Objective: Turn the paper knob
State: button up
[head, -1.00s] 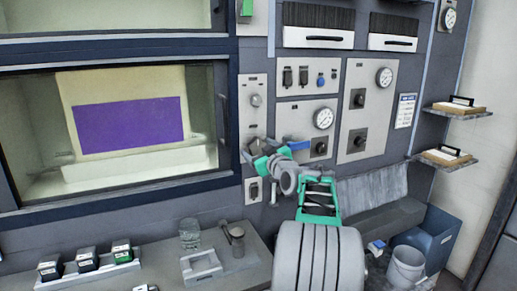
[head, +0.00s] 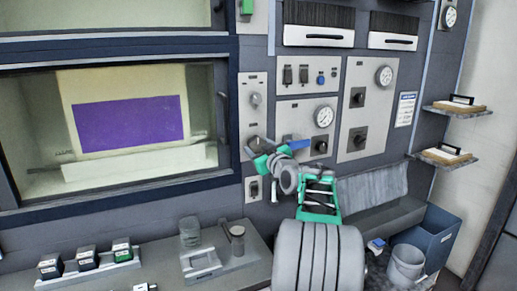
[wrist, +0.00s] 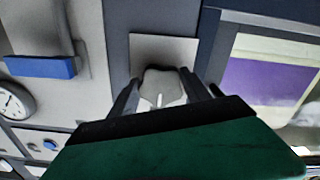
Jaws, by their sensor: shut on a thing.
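A pale grey knob with a white pointer line (wrist: 162,88) shows in the wrist view, on a light square plate (wrist: 178,48). My gripper's two dark fingers (wrist: 161,92) stand on either side of it, and my gripper is shut on it. In the head view, my gripper (head: 250,146) is at the narrow light panel right of the window and covers this knob. No lettering on the plate can be read, so its label cannot be told.
Another knob (head: 255,99) sits above on the narrow panel, and a switch (head: 254,188) below. A blue handle (head: 298,144) is close to the right of my gripper. A window frame (head: 232,110) stands close to the left. A bench (head: 160,265) with small items lies below.

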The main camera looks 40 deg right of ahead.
jog(key=m+b, duration=0.1)
jog(key=m, duration=0.1)
jog(key=shift+m, duration=0.4)
jog(key=m+b, duration=0.1)
jog(key=m, duration=0.2)
jog(key=shift+a+m, duration=0.1)
jog(key=shift+m, duration=0.2)
jog(key=m, duration=0.3)
jog(key=shift+m, duration=0.3)
jog(key=shift+a+r+m+p, duration=0.1)
jog(key=shift+m+p, duration=0.25)
jog(key=shift+m, duration=1.45)
jog(key=o, duration=1.4)
